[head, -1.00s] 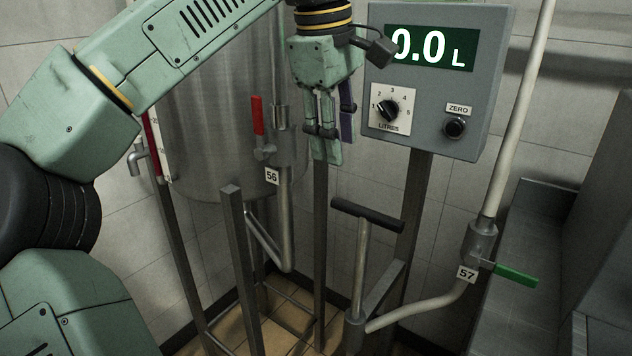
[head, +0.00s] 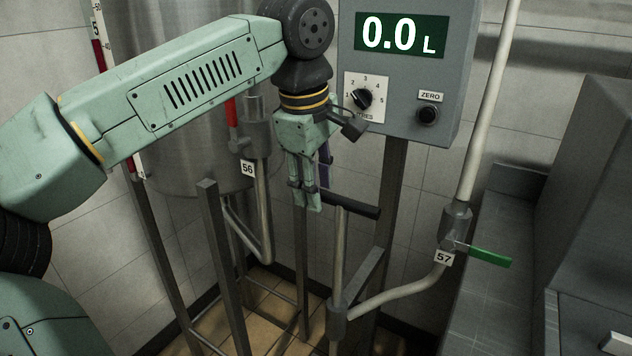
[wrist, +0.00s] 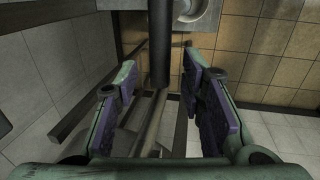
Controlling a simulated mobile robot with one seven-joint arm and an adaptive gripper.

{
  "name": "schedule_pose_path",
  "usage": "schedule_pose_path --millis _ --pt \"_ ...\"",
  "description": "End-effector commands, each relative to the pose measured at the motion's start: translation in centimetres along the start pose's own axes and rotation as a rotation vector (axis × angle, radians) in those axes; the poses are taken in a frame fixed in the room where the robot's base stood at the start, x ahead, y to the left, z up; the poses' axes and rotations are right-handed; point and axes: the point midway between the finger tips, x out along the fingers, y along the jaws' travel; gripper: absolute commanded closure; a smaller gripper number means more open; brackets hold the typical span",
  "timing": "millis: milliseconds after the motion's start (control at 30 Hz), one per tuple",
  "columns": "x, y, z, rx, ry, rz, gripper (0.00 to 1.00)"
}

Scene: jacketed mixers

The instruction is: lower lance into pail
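The lance (head: 339,245) is a thin grey upright pipe with a dark crossbar handle (head: 352,206) on top. Its lower end goes into a grey collar (head: 338,320) that joins a curved pale pipe. My gripper (head: 310,200) points down beside the handle's left end, in front of the steel vessel's frame. In the wrist view my gripper (wrist: 160,105) is open, with purple pads wide apart. The dark handle (wrist: 159,45) shows ahead, its near end about level with the gap; nothing is clasped. I cannot identify a pail in either view.
A control box (head: 410,65) reads 0.0 L, above and right of my gripper. A steel vessel (head: 190,150) on dark legs stands left, with red-handled valve 56. Green-handled valve 57 (head: 480,254) is right. A grey counter (head: 490,270) borders the right side.

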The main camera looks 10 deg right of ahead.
Motion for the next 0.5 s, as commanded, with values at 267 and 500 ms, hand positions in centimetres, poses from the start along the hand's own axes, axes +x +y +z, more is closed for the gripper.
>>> schedule_pose_path --millis 267,500 --pt "-0.03 0.0 0.0 0.0 0.0 0.0 0.74" --pt "-0.04 0.0 0.01 0.0 0.0 0.0 0.9"
